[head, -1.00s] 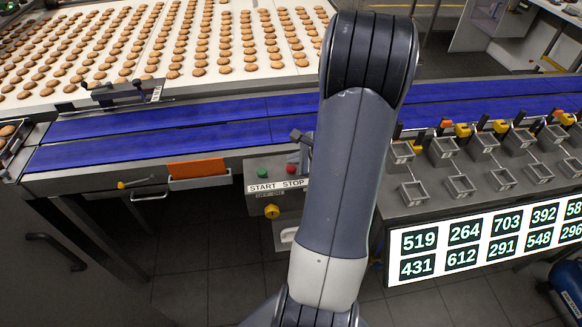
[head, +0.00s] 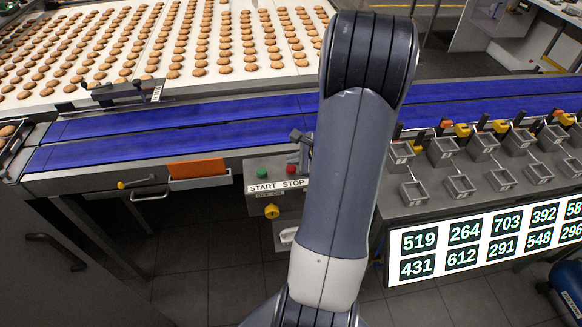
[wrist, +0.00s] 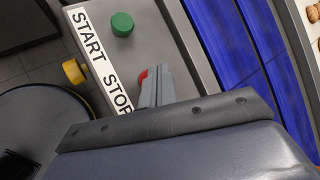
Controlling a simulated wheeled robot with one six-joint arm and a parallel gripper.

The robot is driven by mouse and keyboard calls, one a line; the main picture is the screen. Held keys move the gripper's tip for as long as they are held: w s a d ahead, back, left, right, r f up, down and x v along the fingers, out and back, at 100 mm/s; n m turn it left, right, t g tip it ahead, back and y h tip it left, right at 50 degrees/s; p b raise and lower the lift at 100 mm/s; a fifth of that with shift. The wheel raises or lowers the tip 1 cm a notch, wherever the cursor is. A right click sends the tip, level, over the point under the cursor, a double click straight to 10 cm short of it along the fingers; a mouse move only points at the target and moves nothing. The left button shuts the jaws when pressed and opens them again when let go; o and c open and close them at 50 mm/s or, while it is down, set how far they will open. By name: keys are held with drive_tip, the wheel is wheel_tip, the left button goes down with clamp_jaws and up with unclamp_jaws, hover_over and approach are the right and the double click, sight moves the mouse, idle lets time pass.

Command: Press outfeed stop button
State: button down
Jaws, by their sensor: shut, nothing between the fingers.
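The red stop button (head: 291,168) sits on a grey control box above the printed word STOP. In the wrist view only an edge of the red button (wrist: 143,75) shows, and the fingers hide the rest. My gripper (wrist: 157,86) is shut and empty, with its fingers over the red button. In the head view my gripper (head: 300,140) is right at the button, partly hidden by my arm. I cannot tell whether the fingertips touch the button. The green start button (head: 262,172) is to the left and clear of the fingers; it also shows in the wrist view (wrist: 122,24).
A yellow knob (head: 271,211) is on the box front. The blue conveyor belts (head: 190,140) run behind the box, with a biscuit tray area beyond. An orange piece (head: 197,168) lies in a holder at left. Metal bins (head: 460,186) and a number display (head: 470,240) are at right.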

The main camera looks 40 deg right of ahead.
sight(294, 170)
drive_tip(key=shift+f, duration=0.2)
drive_tip(key=shift+f+b, duration=0.25)
drive_tip(key=shift+b, duration=0.35)
drive_tip(key=shift+f+b, duration=0.55)
drive_tip(key=shift+b, duration=0.1)
idle(0.5)
drive_tip(key=shift+r, duration=0.1)
drive_tip(key=shift+r+p, duration=0.7)
drive_tip(key=shift+r, duration=0.2)
drive_tip(key=shift+r+p, duration=1.8)
drive_tip(key=shift+r, duration=0.7)
